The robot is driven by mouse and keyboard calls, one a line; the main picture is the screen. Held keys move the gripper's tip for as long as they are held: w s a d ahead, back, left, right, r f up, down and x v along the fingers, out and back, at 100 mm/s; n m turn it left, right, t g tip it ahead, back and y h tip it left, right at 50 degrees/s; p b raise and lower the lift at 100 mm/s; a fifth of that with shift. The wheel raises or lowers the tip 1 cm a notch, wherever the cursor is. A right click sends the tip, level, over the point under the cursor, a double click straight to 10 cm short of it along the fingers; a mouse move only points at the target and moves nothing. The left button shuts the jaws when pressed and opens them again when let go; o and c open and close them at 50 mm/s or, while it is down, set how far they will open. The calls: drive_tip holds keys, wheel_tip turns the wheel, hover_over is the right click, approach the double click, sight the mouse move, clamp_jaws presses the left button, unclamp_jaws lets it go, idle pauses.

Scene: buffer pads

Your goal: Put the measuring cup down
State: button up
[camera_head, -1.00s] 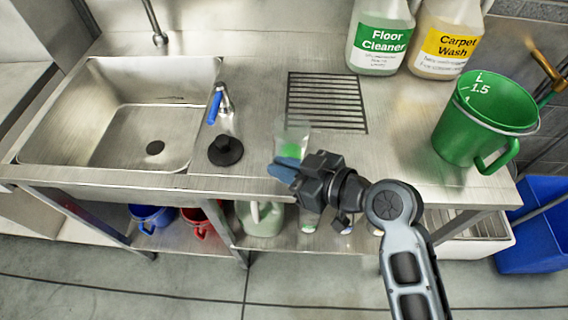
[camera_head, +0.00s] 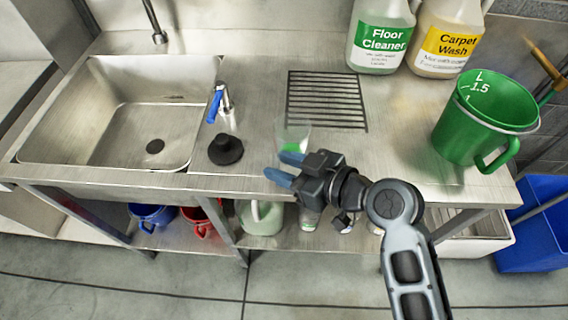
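The measuring cup (camera_head: 294,134) is a small clear cup. It stands on the steel counter (camera_head: 262,98) near the front edge, just below the slatted drain. My gripper (camera_head: 280,168) is in front of the cup, with its two blue fingertips spread apart and nothing seen between them. The fingers partly hide the lower part of the cup, so I cannot tell whether one still touches it.
A sink (camera_head: 112,128) is at the left, with a black round plunger-like piece (camera_head: 225,149) beside it. A Floor Cleaner bottle (camera_head: 380,38) and a Carpet Wash bottle (camera_head: 446,40) stand at the back.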

drive_tip(key=b+v, duration=0.1)
drive_tip(key=v, duration=1.1)
drive_tip(key=shift+b, duration=0.3)
drive_tip(key=shift+f, duration=0.1)
drive_tip(key=s+d+f+m+t+h, duration=0.4)
drive_tip(key=s+d+f+m+h, duration=0.4)
drive_tip(key=s+d, duration=0.3)
drive_tip(key=s+d+r+m+t+h, duration=0.1)
drive_tip(key=s+r, duration=0.4)
drive_tip(key=s, duration=0.2)
drive_tip(key=s+d+r+m+t+h, duration=0.1)
drive_tip(key=s+r, duration=0.3)
drive_tip(key=s, duration=0.4)
drive_tip(key=shift+s+r+m+t+h, duration=0.35)
drive_tip(key=shift+m+t+h, duration=0.15)
drive_tip(key=shift+t+h, duration=0.15)
drive_tip(key=shift+c, duration=0.4)
